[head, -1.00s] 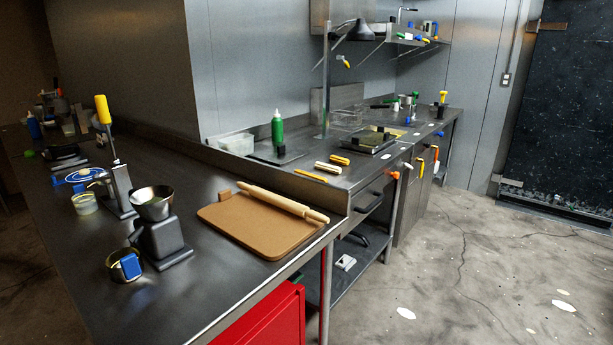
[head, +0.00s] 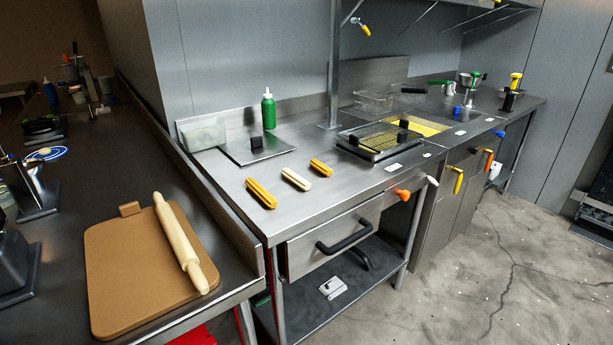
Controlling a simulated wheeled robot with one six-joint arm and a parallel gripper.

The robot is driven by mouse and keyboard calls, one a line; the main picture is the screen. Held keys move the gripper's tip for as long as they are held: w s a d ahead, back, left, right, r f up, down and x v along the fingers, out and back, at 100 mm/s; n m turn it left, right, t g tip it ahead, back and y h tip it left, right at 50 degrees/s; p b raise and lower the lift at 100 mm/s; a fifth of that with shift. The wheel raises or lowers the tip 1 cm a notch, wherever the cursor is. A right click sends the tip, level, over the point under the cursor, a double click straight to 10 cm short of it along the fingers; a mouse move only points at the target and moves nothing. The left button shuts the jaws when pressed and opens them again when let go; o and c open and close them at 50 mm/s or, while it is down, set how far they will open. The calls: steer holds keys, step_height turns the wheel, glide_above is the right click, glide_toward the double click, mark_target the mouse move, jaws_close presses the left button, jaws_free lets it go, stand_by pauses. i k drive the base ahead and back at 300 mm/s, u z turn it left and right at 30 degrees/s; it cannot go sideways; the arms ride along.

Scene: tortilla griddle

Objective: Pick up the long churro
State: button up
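Three ridged churro-like sticks lie apart in a row on the steel counter, near its front left corner. The left one is golden orange (head: 261,193) and looks the longest, though it is also the nearest. The middle one is pale cream (head: 296,179). The right one is golden orange (head: 321,168) and looks the shortest. My gripper is not in view.
A green bottle (head: 268,109), a clear bin (head: 203,134) and a flat metal plate (head: 257,148) stand behind the sticks. A griddle press (head: 376,142) is to the right. A black-handled drawer (head: 335,240) is below. Left counter holds a brown board (head: 120,270) with a rolling pin (head: 180,240).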

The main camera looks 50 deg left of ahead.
mark_target(264, 197)
steer(key=i, duration=1.35)
steer(key=u, duration=3.05)
steer(key=i, duration=1)
